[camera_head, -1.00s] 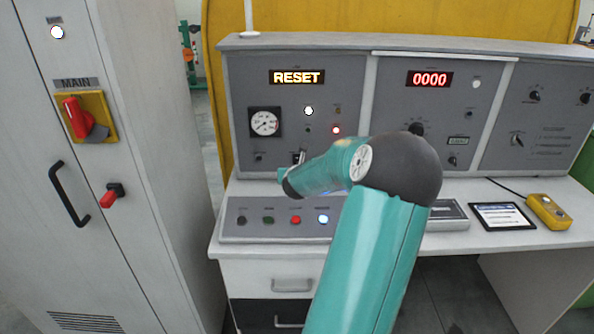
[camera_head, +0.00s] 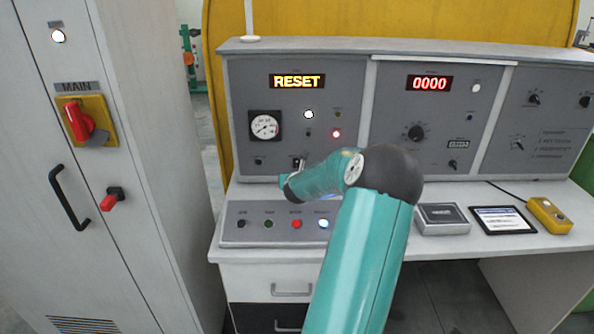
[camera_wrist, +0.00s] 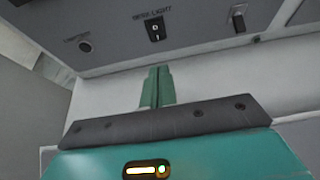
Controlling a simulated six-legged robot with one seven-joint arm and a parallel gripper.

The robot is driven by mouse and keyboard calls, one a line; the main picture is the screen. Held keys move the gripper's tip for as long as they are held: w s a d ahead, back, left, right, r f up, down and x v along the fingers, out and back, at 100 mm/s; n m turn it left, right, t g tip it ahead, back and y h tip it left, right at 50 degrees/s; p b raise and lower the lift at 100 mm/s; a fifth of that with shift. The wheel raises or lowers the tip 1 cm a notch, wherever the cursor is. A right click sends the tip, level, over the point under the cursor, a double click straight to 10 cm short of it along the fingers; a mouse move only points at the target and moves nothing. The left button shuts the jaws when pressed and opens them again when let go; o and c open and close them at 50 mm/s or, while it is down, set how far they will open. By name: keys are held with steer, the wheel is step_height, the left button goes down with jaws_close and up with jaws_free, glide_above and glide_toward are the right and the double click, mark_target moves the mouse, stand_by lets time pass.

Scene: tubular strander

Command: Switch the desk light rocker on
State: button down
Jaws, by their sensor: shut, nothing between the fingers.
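The desk light rocker (camera_wrist: 155,29) is a small black switch with white marks under a "DESK LIGHT" label on the grey panel. In the head view the rocker (camera_head: 298,162) shows just above my forearm. My gripper (camera_wrist: 157,85) is shut and empty, its green fingers together, below the rocker and apart from it in the wrist view. In the head view my gripper (camera_head: 283,179) is a small green tip in front of the lower panel, partly hidden by my wrist. Which side of the rocker is pressed is too small to tell.
A round button (camera_wrist: 84,46) sits left of the rocker and a toggle switch (camera_wrist: 238,20) right of it. A sloped button box (camera_head: 258,236) lies on the desk below my arm. A tall grey cabinet (camera_head: 120,250) stands to the left.

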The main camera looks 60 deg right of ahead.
mark_target(297, 164)
steer(key=x, duration=0.5)
steer(key=r+x, duration=0.1)
steer(key=x, duration=0.2)
steer(key=shift+w+d+f, duration=0.1)
steer(key=shift+w+d, duration=0.15)
steer(key=shift+d, duration=0.15)
steer(key=shift+w+d+f, duration=0.1)
steer(key=shift+d, duration=0.05)
steer(key=shift+r, duration=0.95)
